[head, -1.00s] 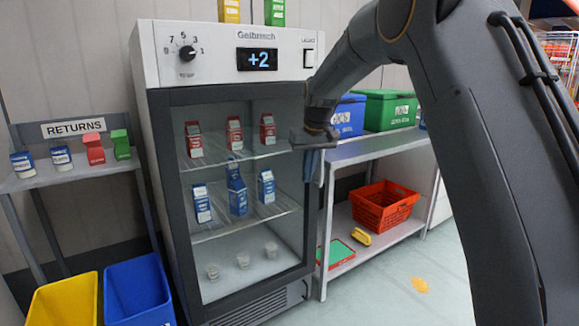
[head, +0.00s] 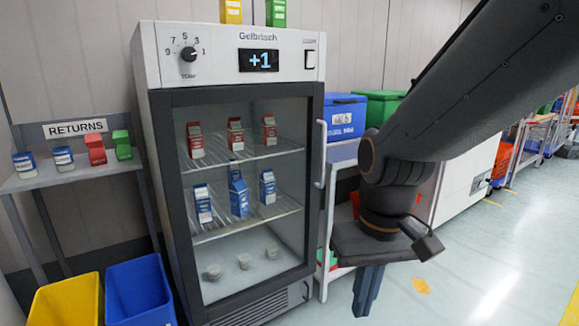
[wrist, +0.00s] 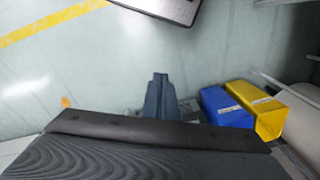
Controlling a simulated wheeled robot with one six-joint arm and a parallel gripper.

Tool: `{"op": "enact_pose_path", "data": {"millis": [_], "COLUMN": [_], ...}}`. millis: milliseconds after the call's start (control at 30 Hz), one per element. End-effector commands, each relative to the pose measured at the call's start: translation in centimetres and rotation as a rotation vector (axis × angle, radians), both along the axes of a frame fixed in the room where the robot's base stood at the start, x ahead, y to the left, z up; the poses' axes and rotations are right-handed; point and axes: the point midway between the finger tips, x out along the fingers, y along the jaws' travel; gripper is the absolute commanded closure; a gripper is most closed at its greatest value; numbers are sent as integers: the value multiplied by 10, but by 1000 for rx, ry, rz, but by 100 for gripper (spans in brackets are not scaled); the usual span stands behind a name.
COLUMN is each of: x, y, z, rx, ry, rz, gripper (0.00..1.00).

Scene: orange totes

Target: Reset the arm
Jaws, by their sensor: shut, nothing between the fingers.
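My gripper (head: 367,291) hangs pointing down in front of the shelf unit, right of the fridge, in the head view. Its blue-grey fingers are together and hold nothing. In the wrist view the fingers (wrist: 158,97) show closed above the pale floor. My arm (head: 470,90) comes in from the upper right and bends down at the wrist. The gripper is apart from the fridge (head: 150,70), whose glass door is closed.
Red and blue cartons stand on the fridge shelves, with small cups below. A returns shelf (head: 70,180) holds several cartons at the left. Yellow (head: 68,302) and blue bins (head: 140,292) stand on the floor beneath. A blue box (head: 343,117) sits on the shelf unit.

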Motion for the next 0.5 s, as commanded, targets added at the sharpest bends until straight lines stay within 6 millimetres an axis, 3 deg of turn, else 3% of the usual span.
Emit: {"op": "enact_pose_path", "data": {"millis": [133, 500], "x": [-31, -27], "y": [-7, -25], "z": [-8, 16], "rx": [-4, -19], "ry": [16, 18], "rz": [-10, -61], "gripper": [100, 100]}}
